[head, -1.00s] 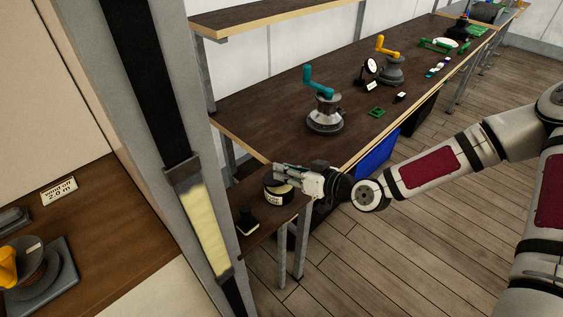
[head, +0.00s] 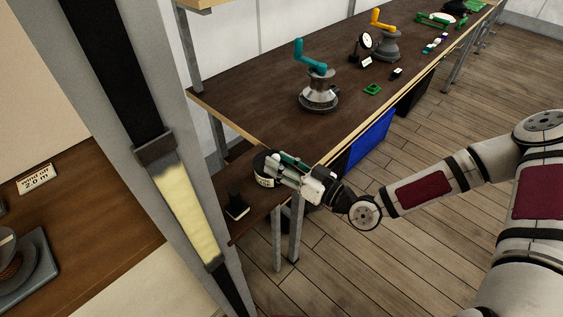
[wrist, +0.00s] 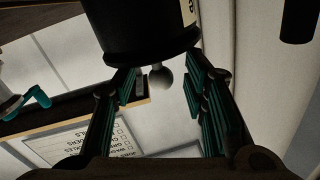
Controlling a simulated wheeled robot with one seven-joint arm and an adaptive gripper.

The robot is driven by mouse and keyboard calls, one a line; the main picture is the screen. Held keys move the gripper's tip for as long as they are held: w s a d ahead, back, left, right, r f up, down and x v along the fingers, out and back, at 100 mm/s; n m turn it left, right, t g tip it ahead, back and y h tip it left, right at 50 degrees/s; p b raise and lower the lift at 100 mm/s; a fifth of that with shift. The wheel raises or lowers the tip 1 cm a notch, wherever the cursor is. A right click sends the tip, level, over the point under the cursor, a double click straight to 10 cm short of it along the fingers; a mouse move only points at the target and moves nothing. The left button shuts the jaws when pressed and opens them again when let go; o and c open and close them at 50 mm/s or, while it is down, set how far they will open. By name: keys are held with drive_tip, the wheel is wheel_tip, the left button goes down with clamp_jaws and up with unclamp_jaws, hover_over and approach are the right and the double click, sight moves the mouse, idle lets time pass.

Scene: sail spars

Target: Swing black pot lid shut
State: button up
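The black pot (head: 259,163) with a cream label stands on the low brown side table, partly hidden behind my gripper. In the wrist view a black cylinder (wrist: 140,30) with a cream label fills the top. A round grey ball knob (wrist: 160,77) shows just under it, between my fingers. My gripper (head: 277,170) is at the pot's right side in the head view. In the wrist view my gripper (wrist: 160,88) is open, its green-padded fingers spread either side of the knob with gaps. I cannot tell how far the lid is open.
A small black block (head: 237,207) stands on the side table (head: 222,183) left of the pot. The long workbench (head: 270,110) behind carries a winch with a teal handle (head: 318,92) and another with an orange handle (head: 385,45). A grey post (head: 130,110) rises at the left.

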drive_tip(key=shift+d, duration=0.1)
drive_tip(key=v, duration=1.2)
drive_tip(key=shift+f, duration=0.1)
